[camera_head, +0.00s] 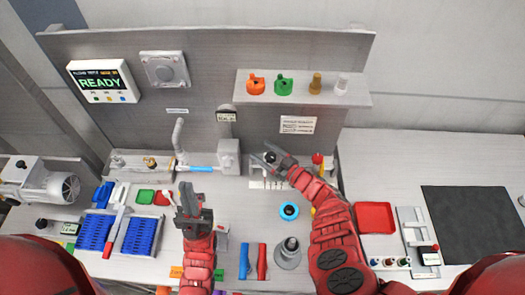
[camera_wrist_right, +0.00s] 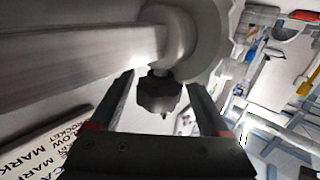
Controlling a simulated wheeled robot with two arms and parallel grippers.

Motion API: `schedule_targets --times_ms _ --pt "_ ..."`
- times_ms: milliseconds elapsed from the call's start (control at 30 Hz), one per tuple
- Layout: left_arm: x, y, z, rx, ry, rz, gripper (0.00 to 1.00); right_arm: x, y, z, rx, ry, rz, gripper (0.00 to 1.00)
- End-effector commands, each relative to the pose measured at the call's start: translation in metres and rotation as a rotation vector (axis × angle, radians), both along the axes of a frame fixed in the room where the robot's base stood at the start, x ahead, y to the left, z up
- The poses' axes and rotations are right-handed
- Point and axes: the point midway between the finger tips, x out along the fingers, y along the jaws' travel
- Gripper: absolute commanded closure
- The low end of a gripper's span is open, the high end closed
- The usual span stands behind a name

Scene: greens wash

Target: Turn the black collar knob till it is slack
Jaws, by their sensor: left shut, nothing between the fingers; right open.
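The black collar knob (camera_wrist_right: 160,93) is a dark, lobed knob under a grey metal collar (camera_wrist_right: 170,35) in the right wrist view. My right gripper (camera_wrist_right: 163,100) is open, with one finger on either side of the knob; whether a finger touches it I cannot tell. In the head view my right gripper (camera_head: 275,155) is at the back of the bench, right of the grey metal block, and a small black part (camera_head: 270,157) shows at its fingertips. My left gripper (camera_head: 188,200) is shut and empty, above the middle of the bench, pointing up in the picture.
A display reading READY (camera_head: 100,82) is on the back panel. A shelf (camera_head: 300,97) holds orange and green parts. Blue racks (camera_head: 95,232) lie left, a blue ring (camera_head: 289,211) lies mid-bench, and a red tray (camera_head: 374,217) and a black mat (camera_head: 470,220) lie right.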

Motion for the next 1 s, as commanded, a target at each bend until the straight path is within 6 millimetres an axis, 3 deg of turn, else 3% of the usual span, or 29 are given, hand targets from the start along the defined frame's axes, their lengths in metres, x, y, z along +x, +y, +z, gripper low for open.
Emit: schedule_targets --times_ms 400,833,1000 --pt "0.0000 0.0000 -0.0045 0.000 0.000 0.000 1.00 0.0078 0.0074 0.0002 -0.002 -0.001 -0.002 0.20" --pt "0.0001 0.0000 -0.0045 0.000 0.000 0.000 1.00 0.0076 0.0073 0.0001 -0.001 0.000 -0.003 0.97" --pt "0.0000 0.0000 -0.0025 0.000 0.000 0.000 1.00 0.0074 0.0078 0.0005 -0.001 0.000 -0.011 1.00"
